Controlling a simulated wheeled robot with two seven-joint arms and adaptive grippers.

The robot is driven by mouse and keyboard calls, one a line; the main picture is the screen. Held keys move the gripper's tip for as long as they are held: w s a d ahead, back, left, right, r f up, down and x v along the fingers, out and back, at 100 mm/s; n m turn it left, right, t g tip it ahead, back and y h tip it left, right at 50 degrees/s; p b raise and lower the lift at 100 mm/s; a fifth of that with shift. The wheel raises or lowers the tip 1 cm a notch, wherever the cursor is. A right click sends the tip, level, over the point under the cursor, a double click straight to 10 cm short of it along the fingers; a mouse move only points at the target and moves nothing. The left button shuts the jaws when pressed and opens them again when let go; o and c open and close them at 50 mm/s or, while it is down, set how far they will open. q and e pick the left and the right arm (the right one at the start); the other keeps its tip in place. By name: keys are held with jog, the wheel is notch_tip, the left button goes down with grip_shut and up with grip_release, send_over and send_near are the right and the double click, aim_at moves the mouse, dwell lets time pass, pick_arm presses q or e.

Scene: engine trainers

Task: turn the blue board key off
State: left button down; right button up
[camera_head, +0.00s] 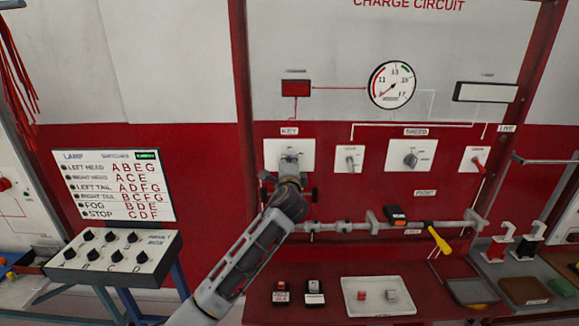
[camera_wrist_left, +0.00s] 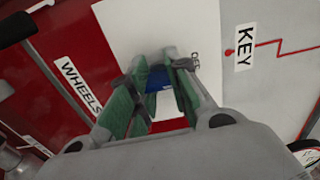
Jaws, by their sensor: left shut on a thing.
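The blue key (camera_wrist_left: 158,78) sits at the white key plate (camera_wrist_left: 195,25) on the red board. The plate also shows in the head view (camera_head: 270,150), under the KEY label. My left gripper (camera_head: 289,158) reaches up to this plate from below and covers most of its switch. In the left wrist view the green-padded fingers of the left gripper (camera_wrist_left: 160,74) are shut on the blue key, one on each side. The fingers hide part of the key, and I cannot read its exact turn angle. My right gripper is not in view.
A rail (camera_head: 340,227) runs below the switches, with a black and orange device (camera_head: 396,215) and a yellow-handled tool (camera_head: 438,238). Other switches (camera_head: 410,157) are to the right. A tray (camera_head: 352,300) lies on the red shelf. A lamp switch box (camera_head: 115,252) stands left.

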pick_arm(q)
jog(key=c, duration=1)
grip_release()
jog(key=shift+a, duration=0.1)
jog(key=s, duration=1.2)
jog(key=shift+f, duration=0.15)
